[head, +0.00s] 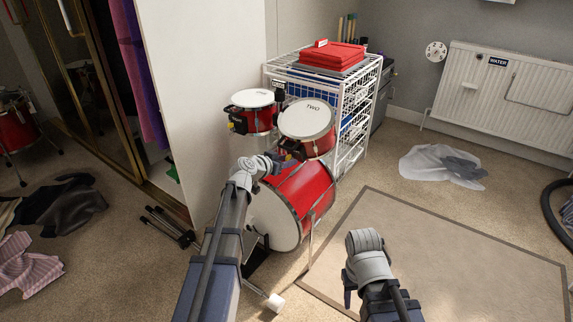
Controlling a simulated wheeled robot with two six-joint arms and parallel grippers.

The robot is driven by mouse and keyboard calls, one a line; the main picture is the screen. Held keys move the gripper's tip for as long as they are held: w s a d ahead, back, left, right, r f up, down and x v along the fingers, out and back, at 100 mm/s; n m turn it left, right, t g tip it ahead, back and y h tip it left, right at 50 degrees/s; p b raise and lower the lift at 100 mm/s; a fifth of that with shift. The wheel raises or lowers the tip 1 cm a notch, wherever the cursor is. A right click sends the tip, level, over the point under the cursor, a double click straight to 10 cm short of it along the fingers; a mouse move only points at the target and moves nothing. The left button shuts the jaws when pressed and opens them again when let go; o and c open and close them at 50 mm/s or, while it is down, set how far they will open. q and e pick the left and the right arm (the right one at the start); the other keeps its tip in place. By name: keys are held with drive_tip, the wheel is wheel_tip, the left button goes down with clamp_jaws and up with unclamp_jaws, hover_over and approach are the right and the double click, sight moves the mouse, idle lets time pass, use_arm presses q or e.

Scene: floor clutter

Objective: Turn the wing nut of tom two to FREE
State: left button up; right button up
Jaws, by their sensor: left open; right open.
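Tom two (308,118) is a red drum with a white head marked TWO, mounted over the red bass drum (306,192). My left gripper (286,158) is open at tom two's lower left side, close to its dark mount (292,146). I cannot tell whether it touches. The wing nut and its setting cannot be made out; the gripper and mount crowd that spot. My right gripper (365,241) is low over the mat's near part, away from the drums, its fingers hard to make out.
A smaller red tom (252,112) stands left of tom two. A white wire rack (345,110) with a red box (332,56) is close behind. A bordered mat (450,250) lies clear at right. Clothes (55,215) and a plastic bag (425,163) lie on the floor.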

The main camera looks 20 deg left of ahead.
use_arm(q)
drive_tip(key=shift+w+d, duration=0.1)
drive_tip(key=shift+w, duration=0.05)
clamp_jaws()
idle(0.4)
